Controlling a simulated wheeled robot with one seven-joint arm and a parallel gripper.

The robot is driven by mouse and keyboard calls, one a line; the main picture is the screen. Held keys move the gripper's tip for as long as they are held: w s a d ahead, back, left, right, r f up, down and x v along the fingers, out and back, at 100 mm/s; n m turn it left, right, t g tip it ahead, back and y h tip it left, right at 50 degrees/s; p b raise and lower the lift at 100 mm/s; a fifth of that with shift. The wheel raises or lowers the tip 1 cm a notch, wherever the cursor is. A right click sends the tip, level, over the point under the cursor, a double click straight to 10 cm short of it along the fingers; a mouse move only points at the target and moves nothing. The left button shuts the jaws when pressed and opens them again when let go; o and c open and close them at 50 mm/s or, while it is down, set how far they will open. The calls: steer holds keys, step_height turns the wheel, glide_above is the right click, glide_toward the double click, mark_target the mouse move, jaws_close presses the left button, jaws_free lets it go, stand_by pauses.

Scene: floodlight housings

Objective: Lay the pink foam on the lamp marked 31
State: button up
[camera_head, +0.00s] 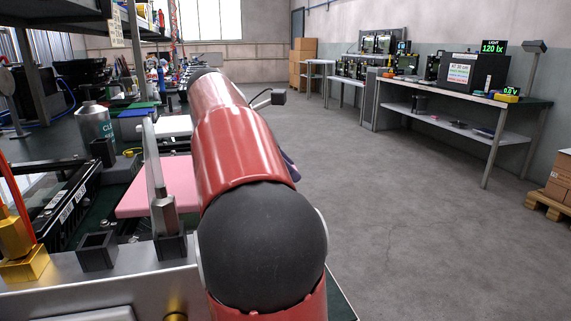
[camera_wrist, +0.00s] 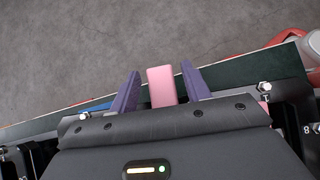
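In the wrist view, my gripper (camera_wrist: 160,70) has two purple fingers spread apart. A pink foam strip (camera_wrist: 162,88) lies between them, with a narrow gap at the left finger and a very small one at the right; I cannot tell its height relative to the fingertips. Black lamp housings (camera_head: 70,212) lie at the left with white labels I cannot read. I cannot tell which is marked 31.
A grey metal post (camera_head: 153,165) stands beside the foam, near a black square holder (camera_head: 97,251). A silver canister (camera_head: 95,125) stands farther back on the bench. In the wrist view, more pink (camera_wrist: 263,106) shows at the right.

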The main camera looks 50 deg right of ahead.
steer(key=shift+o, duration=0.3)
steer(key=p+v, duration=0.2)
steer(key=v, duration=0.6)
steer(key=shift+s, duration=0.1)
